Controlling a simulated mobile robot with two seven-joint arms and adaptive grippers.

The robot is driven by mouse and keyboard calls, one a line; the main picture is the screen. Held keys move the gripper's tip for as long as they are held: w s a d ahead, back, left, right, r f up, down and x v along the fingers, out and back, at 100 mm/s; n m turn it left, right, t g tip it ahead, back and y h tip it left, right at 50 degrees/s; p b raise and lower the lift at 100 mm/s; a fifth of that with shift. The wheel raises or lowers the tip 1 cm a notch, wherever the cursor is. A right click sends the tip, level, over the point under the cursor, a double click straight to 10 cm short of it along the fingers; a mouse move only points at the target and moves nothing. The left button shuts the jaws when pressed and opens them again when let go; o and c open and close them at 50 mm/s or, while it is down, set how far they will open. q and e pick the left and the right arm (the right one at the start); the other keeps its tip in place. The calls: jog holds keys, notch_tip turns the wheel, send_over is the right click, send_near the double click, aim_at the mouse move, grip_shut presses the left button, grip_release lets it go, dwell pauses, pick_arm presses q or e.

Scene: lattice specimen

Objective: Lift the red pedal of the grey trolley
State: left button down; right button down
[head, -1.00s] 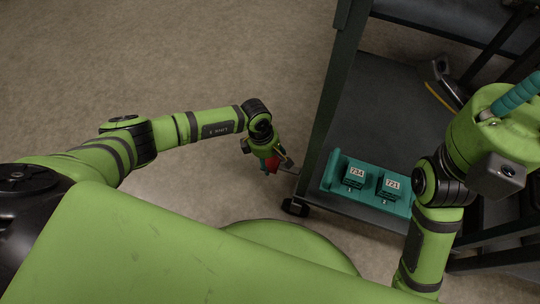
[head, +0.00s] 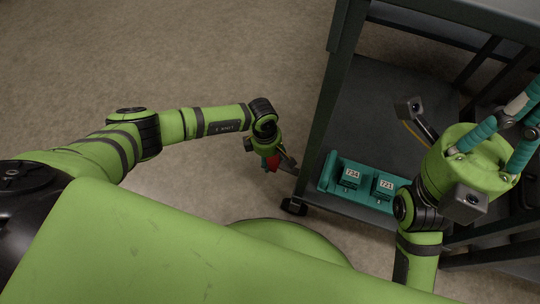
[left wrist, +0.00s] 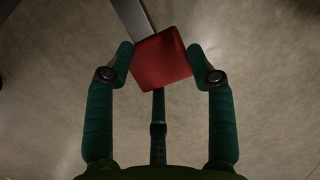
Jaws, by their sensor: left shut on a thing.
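The grey trolley (head: 335,115) stands at the right in the head view. Its red pedal (head: 273,164) sits at the end of a grey lever (head: 288,165) low by the trolley's left side. My left gripper (head: 269,158) is shut on the pedal. In the left wrist view the red pedal (left wrist: 162,60) lies tilted between the two teal fingers, with the lever (left wrist: 133,17) running up from it. My right gripper (head: 522,110) is at the right edge of the head view, over the trolley; its fingertips are cut off.
A teal holder (head: 328,172) with blocks marked 734 (head: 350,177) and 721 (head: 384,187) sits on the trolley's lower shelf (head: 390,105). A black caster (head: 293,206) is near the left gripper. The floor left of the trolley is clear.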

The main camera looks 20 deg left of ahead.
pick_arm(q)
jog(key=shift+d+r, duration=0.15)
jog(key=shift+d, duration=0.7)
jog(key=shift+c, duration=1.8)
grip_release()
jog(key=shift+w, duration=0.1)
notch_tip(320, 180, up, 12)
jog(key=a, duration=0.2)
